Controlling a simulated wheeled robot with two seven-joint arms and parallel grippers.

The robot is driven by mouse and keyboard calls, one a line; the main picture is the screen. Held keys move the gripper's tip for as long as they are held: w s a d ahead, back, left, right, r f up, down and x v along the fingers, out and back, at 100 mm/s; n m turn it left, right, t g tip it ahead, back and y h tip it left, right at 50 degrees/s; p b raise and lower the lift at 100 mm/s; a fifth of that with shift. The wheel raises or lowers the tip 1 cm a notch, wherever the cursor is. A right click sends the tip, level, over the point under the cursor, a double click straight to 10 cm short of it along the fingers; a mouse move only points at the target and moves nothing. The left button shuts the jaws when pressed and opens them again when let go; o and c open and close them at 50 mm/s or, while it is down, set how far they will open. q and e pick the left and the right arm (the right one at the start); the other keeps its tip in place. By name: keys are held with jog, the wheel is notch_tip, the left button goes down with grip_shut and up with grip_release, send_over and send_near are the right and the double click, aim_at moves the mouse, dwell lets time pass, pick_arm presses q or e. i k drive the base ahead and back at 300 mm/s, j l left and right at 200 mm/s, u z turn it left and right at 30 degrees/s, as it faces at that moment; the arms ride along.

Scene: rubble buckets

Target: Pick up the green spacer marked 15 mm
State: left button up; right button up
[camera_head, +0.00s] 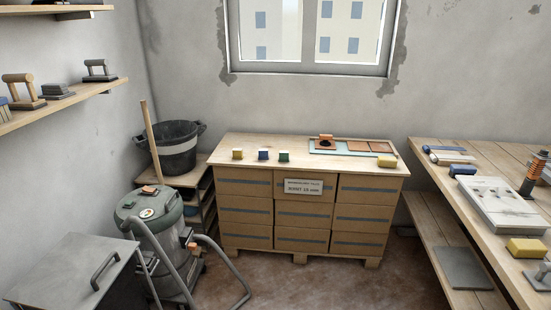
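A small green block (284,156), which looks like the green spacer, stands on the wooden top (222,145) of the stacked boxes, near its front edge. It is the right-hand one of three small blocks in a row. Any mark on it is too small to read. A blue block (263,155) stands just left of it, and a yellow block (237,154) stands further left. The blocks are apart from each other. Neither of my grippers is in view.
A pale panel with orange tiles (376,146) and a yellow block (387,161) lie right on the top. A labelled card (303,187) hangs on the boxes. A vacuum (152,225) and black bucket (177,147) stand left. A cluttered workbench (489,235) stands right. Brown floor lies in front.

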aim_at(284, 156)
jog(key=u, duration=0.4)
jog(key=i+l+u, duration=0.1)
jog(key=u, duration=0.25)
jog(key=i+l+u, duration=0.1)
jog(key=u, duration=0.3)
jog(key=l+u, duration=0.1)
jog(key=u, duration=0.25)
jog(key=i+l+u, duration=0.2)
jog(key=l+u, duration=0.2)
jog(key=l, duration=0.45)
jog(key=i+l+u, duration=0.1)
jog(key=l+u, duration=0.35)
jog(key=l, duration=0.45)
jog(key=l+u, duration=0.4)
jog(key=l, duration=0.5)
jog(key=k+l, duration=0.1)
jog(key=l, duration=0.55)
jog(key=k+l, duration=0.1)
jog(key=l, duration=0.55)
jog(key=k+l, duration=0.1)
jog(key=l, duration=0.55)
